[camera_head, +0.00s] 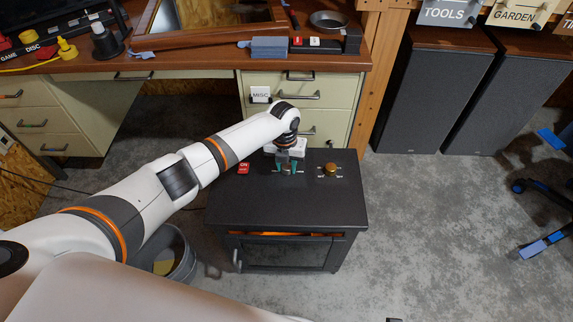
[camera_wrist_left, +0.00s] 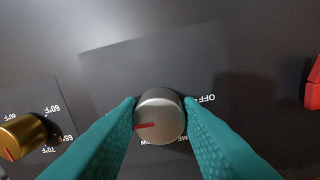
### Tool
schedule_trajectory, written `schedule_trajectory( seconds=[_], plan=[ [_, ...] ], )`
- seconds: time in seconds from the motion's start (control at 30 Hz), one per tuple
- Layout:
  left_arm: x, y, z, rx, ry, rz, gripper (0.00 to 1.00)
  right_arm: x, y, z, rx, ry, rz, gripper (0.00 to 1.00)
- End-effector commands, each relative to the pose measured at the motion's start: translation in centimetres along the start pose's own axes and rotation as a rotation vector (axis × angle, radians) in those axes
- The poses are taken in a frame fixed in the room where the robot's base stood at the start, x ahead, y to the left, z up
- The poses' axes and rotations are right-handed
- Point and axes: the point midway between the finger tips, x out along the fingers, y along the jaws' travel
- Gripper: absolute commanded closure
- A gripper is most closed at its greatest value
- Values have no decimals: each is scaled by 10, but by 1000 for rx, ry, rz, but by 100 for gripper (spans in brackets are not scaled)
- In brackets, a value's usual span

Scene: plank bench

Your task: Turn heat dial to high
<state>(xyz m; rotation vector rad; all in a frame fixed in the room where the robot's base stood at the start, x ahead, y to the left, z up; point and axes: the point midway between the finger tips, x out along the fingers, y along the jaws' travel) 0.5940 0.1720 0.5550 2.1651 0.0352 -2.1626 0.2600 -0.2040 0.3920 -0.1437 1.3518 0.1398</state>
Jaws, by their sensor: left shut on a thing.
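The heat dial is a silver round knob (camera_wrist_left: 160,116) with a red pointer mark, on the dark top of the heater cabinet (camera_head: 240,205). In the left wrist view the red mark points left. The label OFF shows upper right of the knob; the labels below are partly hidden, one seeming to read LOW. My left gripper (camera_head: 287,169) reaches down over the cabinet top, its teal fingers (camera_wrist_left: 160,104) closed on both sides of the knob. In the head view the fingers mostly cover the knob. My right gripper is not in view.
A gold dial (camera_head: 331,169) with temperature labels sits right of my left gripper in the head view. A red ON switch (camera_head: 243,168) is to its left. A metal bucket (camera_head: 181,262) stands left of the cabinet, and a drawer unit (camera_head: 335,95) stands behind.

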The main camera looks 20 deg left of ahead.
Motion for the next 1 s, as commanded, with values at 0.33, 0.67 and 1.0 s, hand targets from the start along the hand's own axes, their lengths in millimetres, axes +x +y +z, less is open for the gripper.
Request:
schedule_trajectory(
  seconds=[0.33,0.67,1.0],
  plan=[
    [-1,1,0,8,0,1,91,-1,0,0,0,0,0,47],
    [0,0,0,6,0,0,46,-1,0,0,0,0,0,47],
    [-20,0,-1,6,3,1,46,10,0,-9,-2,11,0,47]
  ],
)
